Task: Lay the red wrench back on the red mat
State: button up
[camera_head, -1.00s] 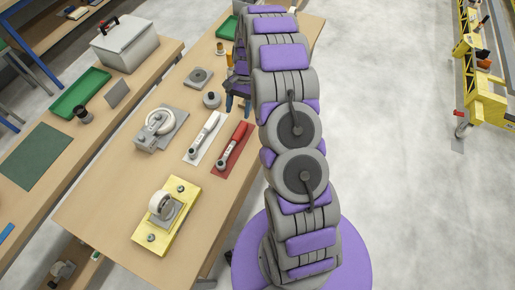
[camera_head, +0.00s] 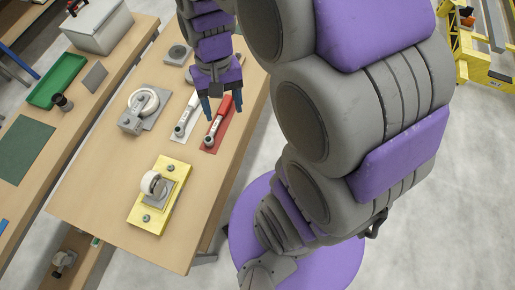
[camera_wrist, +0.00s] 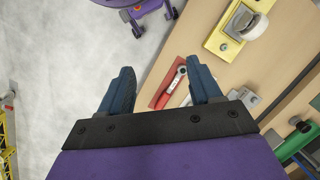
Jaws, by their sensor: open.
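The red wrench (camera_head: 214,127) lies lengthwise on the red mat (camera_head: 226,136) on the wooden trolley top. Its grey head points to the near end and its red handle to the far end. My gripper (camera_head: 223,106) is open and empty, pointing down over the handle end, which it partly hides. In the wrist view my gripper (camera_wrist: 161,76) shows both blue fingers apart. The red mat (camera_wrist: 157,99) and the wrench's grey part (camera_wrist: 179,72) show beside the right finger, which hides the rest. I cannot tell the height of the fingertips above the wrench.
A white-handled wrench (camera_head: 185,119) on a pale mat lies just left of the red mat. A caster on a grey plate (camera_head: 142,107) and a caster on a yellow plate (camera_head: 159,190) stand nearby. The front left of the trolley top is clear.

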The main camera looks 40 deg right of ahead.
jog(key=s+n+h, duration=0.1)
jog(key=s+n, duration=0.2)
jog(key=s, duration=1.1)
jog(key=shift+s+a+r+t, duration=0.25)
jog(key=shift+s+r+t, duration=0.1)
jog(key=shift+r, duration=0.1)
jog(key=shift+f+b, duration=0.9)
